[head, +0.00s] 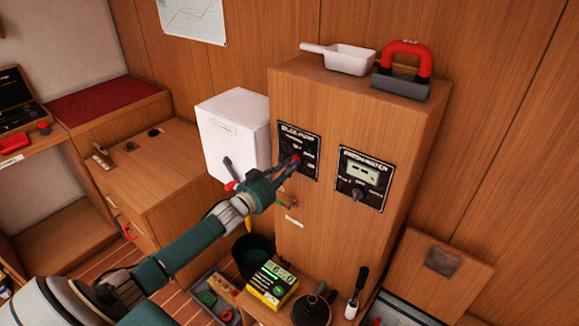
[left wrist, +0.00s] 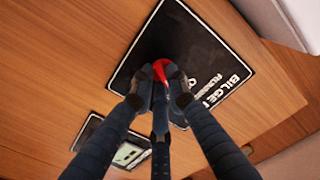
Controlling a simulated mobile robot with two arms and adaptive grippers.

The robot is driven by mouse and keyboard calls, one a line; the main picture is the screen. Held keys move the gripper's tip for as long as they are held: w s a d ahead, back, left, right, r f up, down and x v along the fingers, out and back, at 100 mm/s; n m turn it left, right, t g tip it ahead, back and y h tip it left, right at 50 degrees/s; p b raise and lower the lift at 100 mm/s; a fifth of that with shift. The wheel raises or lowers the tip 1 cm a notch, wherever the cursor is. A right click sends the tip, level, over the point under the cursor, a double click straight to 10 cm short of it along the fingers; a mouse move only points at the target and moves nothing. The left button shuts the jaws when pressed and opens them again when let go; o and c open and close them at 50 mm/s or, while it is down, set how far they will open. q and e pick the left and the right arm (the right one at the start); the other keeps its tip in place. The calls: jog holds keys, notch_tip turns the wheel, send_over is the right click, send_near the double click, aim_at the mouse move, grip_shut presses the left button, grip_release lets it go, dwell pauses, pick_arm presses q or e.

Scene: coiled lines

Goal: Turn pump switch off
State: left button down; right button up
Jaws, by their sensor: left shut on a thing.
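The pump switch is a red knob (left wrist: 161,66) on a black panel (head: 300,140) lettered BILGE PUMP, on the front of the wooden cabinet (head: 310,225). My left gripper (head: 294,162) reaches up to the panel from the lower left. In the left wrist view the fingers of my left gripper (left wrist: 161,80) are closed around the red knob. The fingers hide most of the knob and part of the lettering, so I cannot tell which setting it points to. My right gripper is not in view.
A second black panel (head: 349,193) with a small display and knob sits to the right. A white box (head: 235,130) stands close on the left. A white scoop (head: 350,60) and a red-handled tool (head: 405,62) lie on top. A yellow box (head: 272,283) stands below.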

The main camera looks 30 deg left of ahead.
pick_arm(q)
jog(key=shift+n, duration=2.2)
jog(key=c, duration=1.7)
grip_release()
jog(key=shift+s+a, duration=0.2)
jog(key=shift+s, duration=2.85)
jog(key=shift+s+a, duration=0.2)
jog(key=shift+s, duration=2.8)
